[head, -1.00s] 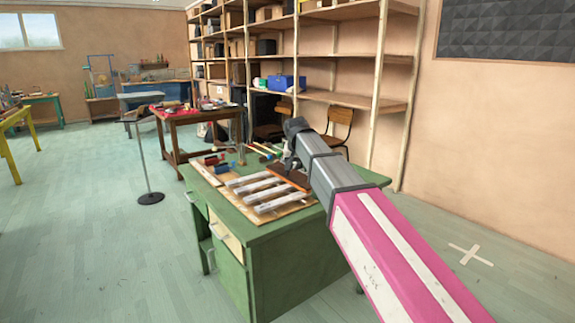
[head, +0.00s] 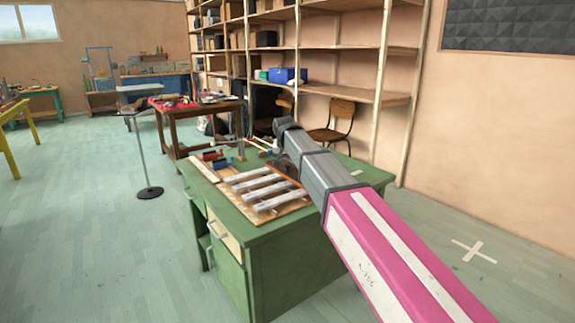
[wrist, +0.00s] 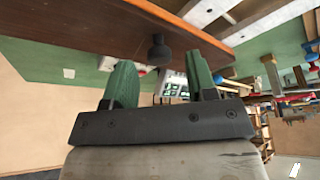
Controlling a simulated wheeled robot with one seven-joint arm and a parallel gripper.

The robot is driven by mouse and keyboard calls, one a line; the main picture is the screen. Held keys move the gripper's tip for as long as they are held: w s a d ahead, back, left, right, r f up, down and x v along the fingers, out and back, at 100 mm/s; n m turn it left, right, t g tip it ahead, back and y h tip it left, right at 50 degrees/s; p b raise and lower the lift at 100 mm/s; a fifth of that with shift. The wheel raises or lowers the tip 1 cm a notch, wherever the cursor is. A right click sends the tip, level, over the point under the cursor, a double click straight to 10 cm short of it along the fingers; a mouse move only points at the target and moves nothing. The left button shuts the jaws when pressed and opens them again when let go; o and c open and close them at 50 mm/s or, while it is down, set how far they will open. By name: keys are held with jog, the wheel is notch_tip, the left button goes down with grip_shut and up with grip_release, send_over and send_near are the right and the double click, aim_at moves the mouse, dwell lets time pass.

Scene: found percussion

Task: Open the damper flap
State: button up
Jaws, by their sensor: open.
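A brown wooden panel, which looks like the damper flap, crosses the top of the wrist view (wrist: 90,30). A dark round knob (wrist: 158,47) stands out from it. My gripper (wrist: 160,72) has its two green fingers apart, with the knob between and just beyond the tips. I see no finger touching the knob. In the head view a small part of the brown panel (head: 286,169) shows beside several pale bars (head: 268,189) on a wooden board. My arm hides the rest of the panel, the knob and the fingers there.
The board lies on a green desk (head: 285,232) with a drawer front on its left side. Small red and blue items (head: 215,157) lie at the desk's back left. A thin stand (head: 143,150) is left of the desk. Shelves (head: 350,95) stand behind.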

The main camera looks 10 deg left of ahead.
jog(key=shift+w+f, duration=0.25)
jog(key=shift+f, duration=0.4)
grip_shut()
jog(key=shift+a, duration=0.1)
